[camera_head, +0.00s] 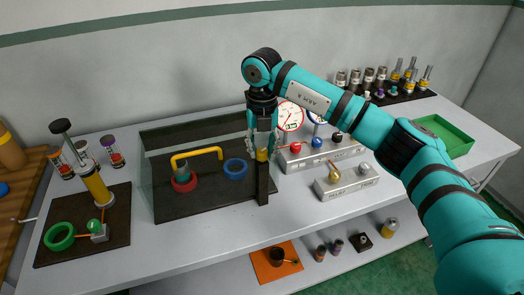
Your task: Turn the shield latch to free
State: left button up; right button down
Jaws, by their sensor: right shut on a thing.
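A clear shield (160,170) stands around a dark mat with a yellow pipe (196,153) on it. A dark upright post (263,185) stands at the shield's front right corner. A small yellow piece, seemingly the shield latch (262,156), shows at the top of the post. My right gripper (262,148) points down over the post and is shut on this latch. Its fingers hide much of the latch, so its exact turn is hard to tell. My left gripper is not in view.
Behind the shield sit a red ring (185,182) and a blue ring (236,169). Grey blocks with coloured knobs (346,181) stand right of the post, close to my arm. A green tray (444,135) lies far right. The front table strip is clear.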

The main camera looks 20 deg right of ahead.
aim_at(262, 150)
jog(key=m+b, duration=0.1)
jog(key=m, duration=0.3)
jog(key=shift+m, duration=0.4)
dwell(0.4)
jog(key=c, duration=1)
grip_release()
notch_tip(262, 150, up, 12)
